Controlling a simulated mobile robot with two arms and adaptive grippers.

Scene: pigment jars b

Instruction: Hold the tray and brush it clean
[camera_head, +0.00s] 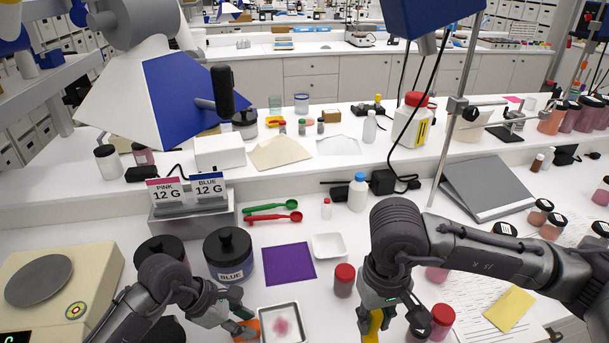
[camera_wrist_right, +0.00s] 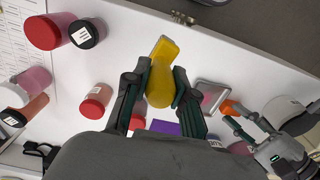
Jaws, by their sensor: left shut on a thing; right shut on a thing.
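The small metal tray (camera_head: 297,320) lies on the white bench at the bottom middle of the head view, with a pink powder smear on its floor. An orange piece (camera_head: 246,329) sits at its left edge, and my left gripper (camera_head: 241,320) is shut on that piece. My right gripper (camera_head: 376,308) is shut on a yellow brush (camera_head: 374,326), right of the tray and apart from it. In the right wrist view the yellow brush (camera_wrist_right: 161,82) is between the fingers; the tray (camera_wrist_right: 212,94) and orange piece (camera_wrist_right: 229,107) show to its right.
A red-capped jar (camera_head: 344,281) stands between the tray and my right arm. A white weighing dish (camera_head: 328,246) and purple mat (camera_head: 289,265) lie behind the tray. The BLUE jar (camera_head: 229,256) stands behind my left gripper; a balance (camera_head: 60,280) is at far left.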

